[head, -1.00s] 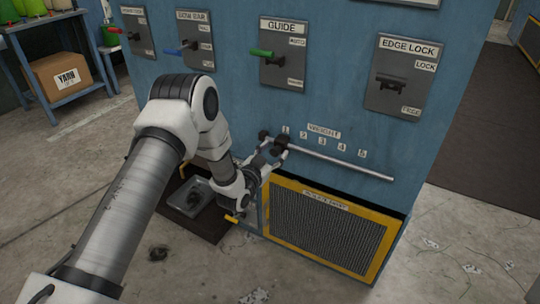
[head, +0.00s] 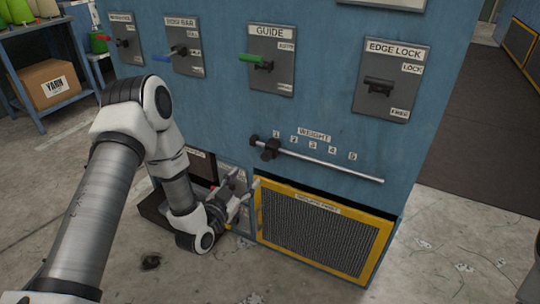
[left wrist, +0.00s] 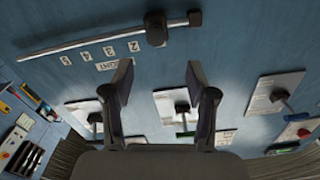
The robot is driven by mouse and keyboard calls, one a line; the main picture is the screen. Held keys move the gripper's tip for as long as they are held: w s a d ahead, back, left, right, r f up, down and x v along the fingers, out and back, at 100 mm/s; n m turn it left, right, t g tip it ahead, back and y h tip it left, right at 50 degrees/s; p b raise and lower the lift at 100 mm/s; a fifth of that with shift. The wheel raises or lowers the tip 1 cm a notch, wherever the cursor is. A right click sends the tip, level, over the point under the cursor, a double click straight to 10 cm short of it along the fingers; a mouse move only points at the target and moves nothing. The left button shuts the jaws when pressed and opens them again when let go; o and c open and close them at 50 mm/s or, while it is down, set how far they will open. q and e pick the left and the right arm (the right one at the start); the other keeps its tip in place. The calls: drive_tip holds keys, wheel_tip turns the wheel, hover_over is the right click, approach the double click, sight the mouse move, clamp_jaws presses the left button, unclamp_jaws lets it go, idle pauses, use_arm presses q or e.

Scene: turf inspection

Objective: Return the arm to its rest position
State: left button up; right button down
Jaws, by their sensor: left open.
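My left arm comes in from the left, bent at the elbow. Its left gripper (head: 245,186) is open and empty, low in front of the blue machine. It is below and left of the black weight slider (head: 270,149) and apart from it. In the left wrist view the open fingers (left wrist: 157,82) have nothing between them, and the slider (left wrist: 155,28) shows beyond them on its rod. The slider sits near mark 1 of the weight scale (head: 314,137). My right gripper is in neither view.
The blue machine (head: 335,95) carries the guide lever (head: 266,62) and edge lock lever (head: 380,85) above the rod. A yellow-framed mesh panel (head: 320,235) is close to my gripper. A shelf with a yarn box (head: 45,82) stands at the left. Open floor (head: 450,235) lies right.

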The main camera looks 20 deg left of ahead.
use_arm(q)
drive_tip(key=s+d+f+m+g+h, duration=0.1)
drive_tip(key=s+d+f+g, duration=0.35)
drive_tip(key=f, duration=0.35)
drive_tip(key=s+d+f+g, duration=0.3)
drive_tip(key=s+d+f, duration=0.25)
drive_tip(key=f, duration=0.25)
drive_tip(key=s+a+f+n+g+y, duration=0.15)
drive_tip(key=s+g, duration=0.25)
drive_tip(key=s, duration=0.4)
drive_tip(key=s+d+f+n+g, duration=0.1)
drive_tip(key=s+f+g, duration=0.2)
drive_tip(key=s, duration=0.4)
drive_tip(key=s+a+f+n+g, duration=0.15)
drive_tip(key=s+g, duration=0.25)
drive_tip(key=s, duration=0.4)
wheel_tip(320, 180, up, 27)
drive_tip(key=p, duration=2.8)
drive_tip(key=shift+w+d, duration=0.2)
drive_tip(key=shift+d, duration=0.1)
drive_tip(key=shift+r+t, duration=0.15)
drive_tip(key=shift+t, duration=0.1)
